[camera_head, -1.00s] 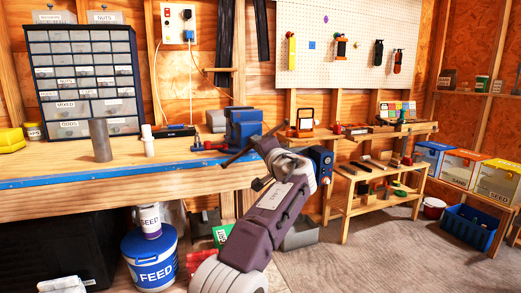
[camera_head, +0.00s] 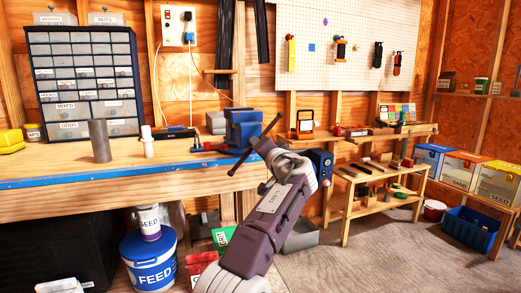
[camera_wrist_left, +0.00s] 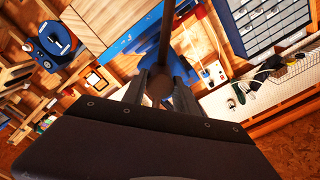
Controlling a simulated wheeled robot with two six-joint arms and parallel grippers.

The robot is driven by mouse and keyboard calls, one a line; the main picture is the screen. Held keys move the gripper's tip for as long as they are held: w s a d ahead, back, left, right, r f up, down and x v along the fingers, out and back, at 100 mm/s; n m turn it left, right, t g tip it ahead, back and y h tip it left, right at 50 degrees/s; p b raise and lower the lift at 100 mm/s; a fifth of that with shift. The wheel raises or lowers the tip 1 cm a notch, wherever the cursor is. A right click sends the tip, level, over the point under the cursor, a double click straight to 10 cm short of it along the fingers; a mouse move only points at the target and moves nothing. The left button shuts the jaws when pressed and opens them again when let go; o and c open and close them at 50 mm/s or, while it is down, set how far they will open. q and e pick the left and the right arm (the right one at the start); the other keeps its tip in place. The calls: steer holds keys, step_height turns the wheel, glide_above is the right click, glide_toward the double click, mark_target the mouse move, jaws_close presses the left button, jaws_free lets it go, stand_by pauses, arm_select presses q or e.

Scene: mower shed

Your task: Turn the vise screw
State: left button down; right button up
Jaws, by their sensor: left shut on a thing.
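The blue vise (camera_head: 240,128) stands at the right end of the workbench (camera_head: 60,165). Its dark handle bar (camera_head: 243,161) slants from lower left to upper right in front of the vise. My left gripper (camera_head: 262,146) is shut on this bar near its middle. In the left wrist view the bar (camera_wrist_left: 166,38) runs down between the fingers of my left gripper (camera_wrist_left: 160,82). The vise's screw is mostly hidden behind the bar and gripper. My right gripper is not in view.
A grey cylinder (camera_head: 99,141) and a white bottle (camera_head: 147,141) stand on the bench left of the vise. A drawer cabinet (camera_head: 132,40) is behind them. A FEED bucket (camera_head: 150,262) is below. A low wooden shelf (camera_head: 345,205) stands to the right.

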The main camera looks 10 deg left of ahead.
arm_select(q)
steer(key=shift+s+r+n+b, duration=0.1)
steer(key=shift+r+n+b, duration=0.15)
steer(key=shift+n, duration=1.05)
steer(key=shift+r+n+b, duration=0.15)
steer(key=shift+r+n, duration=0.05)
steer(key=shift+n, duration=1.1)
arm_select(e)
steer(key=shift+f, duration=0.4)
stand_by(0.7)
arm_select(q)
steer(key=c, duration=1)
jaws_free()
steer(key=shift+o, duration=0.2)
steer(key=shift+w+a+f, duration=0.3)
steer(key=shift+w, duration=0.2)
steer(key=shift+s+d+f+b, duration=0.15)
steer(key=shift+d+b, duration=0.05)
steer(key=shift+b, duration=0.25)
steer(key=b+v, duration=0.4)
steer(key=v, duration=0.5)
steer(key=shift+r, duration=0.25)
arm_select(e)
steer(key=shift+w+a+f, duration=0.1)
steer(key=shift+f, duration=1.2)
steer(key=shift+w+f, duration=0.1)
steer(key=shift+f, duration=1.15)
